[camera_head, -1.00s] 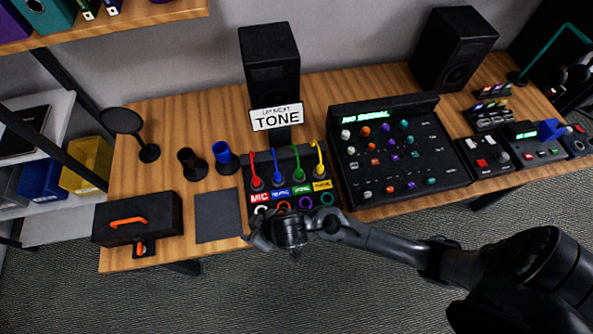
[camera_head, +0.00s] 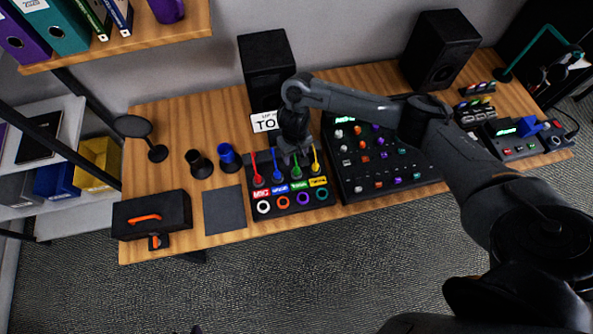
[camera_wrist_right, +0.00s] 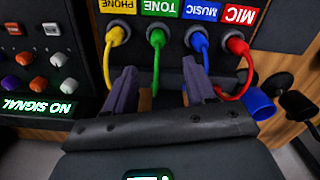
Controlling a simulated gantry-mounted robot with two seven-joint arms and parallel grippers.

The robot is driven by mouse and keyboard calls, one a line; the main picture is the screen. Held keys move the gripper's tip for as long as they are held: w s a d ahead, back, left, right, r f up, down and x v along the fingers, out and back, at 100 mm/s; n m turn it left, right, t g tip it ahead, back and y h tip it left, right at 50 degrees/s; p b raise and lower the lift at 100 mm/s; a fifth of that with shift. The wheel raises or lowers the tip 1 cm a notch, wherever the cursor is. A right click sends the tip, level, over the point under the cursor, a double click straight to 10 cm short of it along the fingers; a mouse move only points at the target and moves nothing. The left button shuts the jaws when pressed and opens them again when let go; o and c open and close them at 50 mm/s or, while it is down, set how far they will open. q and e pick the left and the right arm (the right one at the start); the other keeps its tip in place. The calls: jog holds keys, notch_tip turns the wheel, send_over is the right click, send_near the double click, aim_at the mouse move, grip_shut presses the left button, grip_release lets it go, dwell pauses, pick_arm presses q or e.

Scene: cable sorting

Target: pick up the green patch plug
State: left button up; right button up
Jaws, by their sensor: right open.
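The green patch plug (camera_head: 297,174) sits in the patch panel (camera_head: 325,201) above the green TONE label, third from the left. In the right wrist view the green plug (camera_wrist_right: 157,40) is ahead of the fingertips, its cable running back between them. My right gripper (camera_head: 294,156) points down over the panel and partly covers the green cable. In the right wrist view my right gripper (camera_wrist_right: 160,68) is open, a finger on each side of the green cable, with nothing clasped. My left gripper is not in view.
Red (camera_head: 258,180), blue (camera_head: 278,175) and yellow (camera_head: 317,168) plugs stand close beside the green one. Coloured ring sockets line the panel's front. A mixer (camera_head: 350,190) stands right, a speaker (camera_head: 266,65) and TONE sign (camera_head: 264,122) behind. A dark mat (camera_head: 224,210) lies left.

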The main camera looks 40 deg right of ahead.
jog(key=b, duration=0.1)
send_over(296, 168)
notch_tip(296, 168, down, 4)
jog(key=shift+w+a+f, duration=0.1)
jog(key=shift+w+f, duration=0.05)
jog(key=shift+f, duration=0.1)
jog(key=f, duration=0.1)
jog(key=f+b, duration=0.1)
jog(key=f, duration=0.2)
jog(key=shift+s+f, duration=0.2)
jog(key=shift+s, duration=0.15)
jog(key=shift+f, duration=0.45)
jog(key=c, duration=1)
grip_shut()
jog(key=shift+w+r, duration=0.1)
jog(key=shift+r, duration=0.1)
